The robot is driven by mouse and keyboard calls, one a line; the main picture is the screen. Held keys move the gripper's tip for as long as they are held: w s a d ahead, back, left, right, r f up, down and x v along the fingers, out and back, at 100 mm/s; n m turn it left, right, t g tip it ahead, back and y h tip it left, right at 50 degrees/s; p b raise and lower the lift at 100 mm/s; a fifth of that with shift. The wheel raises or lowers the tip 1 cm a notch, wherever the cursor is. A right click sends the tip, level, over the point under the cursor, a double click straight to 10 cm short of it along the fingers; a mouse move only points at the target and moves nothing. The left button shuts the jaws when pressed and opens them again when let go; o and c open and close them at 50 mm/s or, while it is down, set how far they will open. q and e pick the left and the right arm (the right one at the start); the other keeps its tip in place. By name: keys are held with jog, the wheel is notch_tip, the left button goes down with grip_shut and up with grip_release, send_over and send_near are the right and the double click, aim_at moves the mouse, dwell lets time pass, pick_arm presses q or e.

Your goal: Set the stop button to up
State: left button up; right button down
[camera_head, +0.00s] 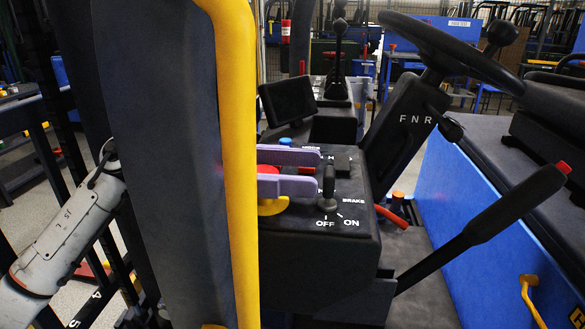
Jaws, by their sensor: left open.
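The stop button has a red cap (267,169) above a yellow collar (272,207), on the dark control panel beside the yellow rail. The rail covers its left side and a finger crosses in front of it. My left gripper (316,172) reaches in from behind the dark pillar. Its two purple fingers are open, one above the other in the picture, with part of the red cap showing between them. I cannot tell whether they touch the button. The gripper's body is hidden behind the pillar and rail. My right gripper is not in view.
A dark pillar (165,150) and a yellow rail (237,160) stand between my left arm and the panel. A black OFF/ON key switch (328,188) is close to the fingertips. A steering wheel (450,48), a long lever (480,225) and a blue seat base (450,230) are at right.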

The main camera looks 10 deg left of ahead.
pick_arm(q)
jog(key=a+b, duration=0.1)
jog(key=a, duration=0.9)
jog(key=shift+a, duration=0.2)
